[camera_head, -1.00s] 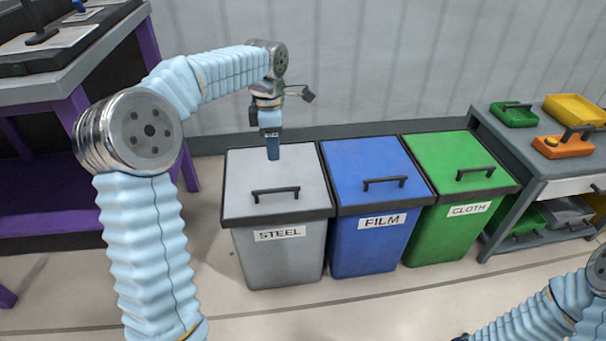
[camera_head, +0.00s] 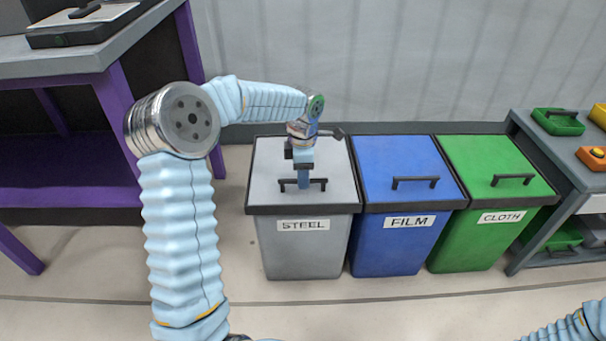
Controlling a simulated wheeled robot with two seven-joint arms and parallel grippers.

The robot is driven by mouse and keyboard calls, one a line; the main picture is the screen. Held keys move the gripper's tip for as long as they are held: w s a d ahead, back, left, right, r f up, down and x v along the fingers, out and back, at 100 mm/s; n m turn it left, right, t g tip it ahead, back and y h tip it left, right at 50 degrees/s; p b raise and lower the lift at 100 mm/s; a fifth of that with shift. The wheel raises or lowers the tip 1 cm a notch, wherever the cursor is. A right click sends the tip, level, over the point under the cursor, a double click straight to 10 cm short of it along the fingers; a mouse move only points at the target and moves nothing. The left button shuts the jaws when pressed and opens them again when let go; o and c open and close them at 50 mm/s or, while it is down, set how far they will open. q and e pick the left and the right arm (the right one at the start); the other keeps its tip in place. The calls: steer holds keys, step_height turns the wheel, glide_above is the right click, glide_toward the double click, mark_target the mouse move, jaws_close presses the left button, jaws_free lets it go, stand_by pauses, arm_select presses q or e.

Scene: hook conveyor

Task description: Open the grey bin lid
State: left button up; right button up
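The grey bin (camera_head: 304,250) stands upright, labelled STEEL, with its flat grey lid (camera_head: 268,165) closed. A black bar handle (camera_head: 318,182) sits near the lid's front edge. My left gripper (camera_head: 304,185) points down at the handle, its blue fingers overlapping the handle's middle in the head view. I cannot tell whether the fingers touch or grip the handle, or whether they are open. My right gripper is out of view; only a piece of my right arm shows at the lower right.
A blue FILM bin (camera_head: 390,250) stands right beside the grey one, then a green CLOTH bin (camera_head: 468,245). A purple-legged table (camera_head: 75,65) is on the left. A grey shelf cart (camera_head: 535,150) with trays is on the right. The floor in front of the bins is clear.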

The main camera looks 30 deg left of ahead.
arm_select(q)
jaws_close()
steer(key=shift+r, duration=0.2)
